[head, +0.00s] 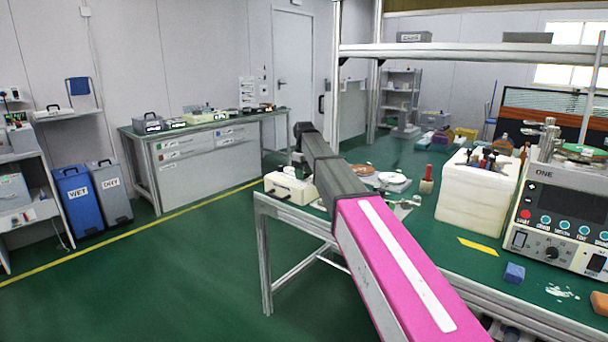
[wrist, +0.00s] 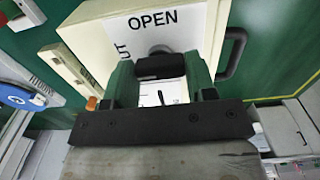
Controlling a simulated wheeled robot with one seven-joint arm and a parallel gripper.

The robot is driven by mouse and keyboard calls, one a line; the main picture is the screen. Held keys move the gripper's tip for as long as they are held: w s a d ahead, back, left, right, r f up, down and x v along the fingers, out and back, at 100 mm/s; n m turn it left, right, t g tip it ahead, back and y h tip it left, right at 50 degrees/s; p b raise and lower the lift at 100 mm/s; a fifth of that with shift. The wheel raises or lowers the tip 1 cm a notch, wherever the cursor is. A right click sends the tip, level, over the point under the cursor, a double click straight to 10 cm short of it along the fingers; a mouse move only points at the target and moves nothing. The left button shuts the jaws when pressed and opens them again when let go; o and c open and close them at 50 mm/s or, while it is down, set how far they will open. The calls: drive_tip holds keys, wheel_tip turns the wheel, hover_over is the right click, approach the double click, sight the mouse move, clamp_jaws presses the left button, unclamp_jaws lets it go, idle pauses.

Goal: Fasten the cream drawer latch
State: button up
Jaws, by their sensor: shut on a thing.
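The cream drawer unit (head: 291,188) sits at the near left corner of the green bench, partly behind my arm. In the wrist view its cream casing (wrist: 75,28) carries a white plate (wrist: 190,32) marked OPEN, with another word partly hidden at the left. My gripper (wrist: 161,76) is right up at this plate, its two dark green fingers on either side of the black latch lever (wrist: 160,66). It is shut on the lever. A grey round part shows just behind the lever; the fingers hide the rest. My gripper cannot be made out in the head view.
A dark curved handle (wrist: 233,55) stands just right of the plate. A white block holder (head: 478,195) and a lapping machine (head: 565,215) stand farther right on the bench. Discs lie behind my arm. Green floor is open at the left.

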drive_tip(key=o, duration=0.9)
drive_tip(key=shift+o, duration=0.2)
wheel_tip(320, 180, up, 11)
drive_tip(key=shift+s+f, duration=0.1)
